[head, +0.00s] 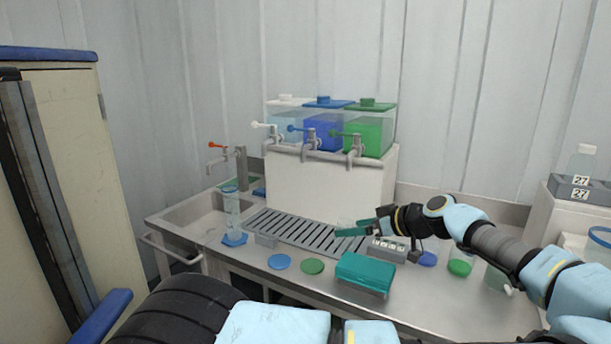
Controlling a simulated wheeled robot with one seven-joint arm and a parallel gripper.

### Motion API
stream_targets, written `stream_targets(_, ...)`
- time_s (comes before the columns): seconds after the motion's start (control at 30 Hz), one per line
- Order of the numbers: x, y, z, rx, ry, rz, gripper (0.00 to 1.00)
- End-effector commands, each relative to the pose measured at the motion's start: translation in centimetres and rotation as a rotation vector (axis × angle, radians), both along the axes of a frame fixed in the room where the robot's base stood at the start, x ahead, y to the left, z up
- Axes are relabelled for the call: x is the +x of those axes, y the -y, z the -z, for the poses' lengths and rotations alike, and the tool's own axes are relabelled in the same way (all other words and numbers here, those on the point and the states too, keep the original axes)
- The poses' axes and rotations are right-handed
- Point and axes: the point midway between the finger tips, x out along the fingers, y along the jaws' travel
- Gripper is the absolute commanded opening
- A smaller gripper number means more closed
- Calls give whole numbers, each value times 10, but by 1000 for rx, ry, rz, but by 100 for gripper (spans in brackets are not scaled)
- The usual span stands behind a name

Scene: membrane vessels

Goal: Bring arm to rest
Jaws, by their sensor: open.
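My arm reaches in from the right over the counter (215,244). My gripper (345,229) is above the right part of the drain grate, with its teal fingers pointing left. It is open, and I see nothing held in it. A small labelled block (388,250) sits just below and right of it. A teal box (364,272) stands in front of it at the counter's front edge.
Three tanks with clear, blue (325,130) and green (372,133) contents stand on a white stand (310,190), their taps facing forward. A clear bottle (231,212) stands by the sink. Blue (279,261) and green (312,266) discs lie near the front edge. A beige cabinet (85,150) is left.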

Motion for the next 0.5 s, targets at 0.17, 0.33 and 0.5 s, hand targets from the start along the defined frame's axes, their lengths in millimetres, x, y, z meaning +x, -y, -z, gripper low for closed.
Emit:
stream_targets(0.17, -1, -48, 28, -9, -128, -80, 97)
stream_targets(0.33, -14, -104, 64, -40, -316, -160, 97)
stream_targets(0.5, -51, -160, 111, -137, -592, -214, 97)
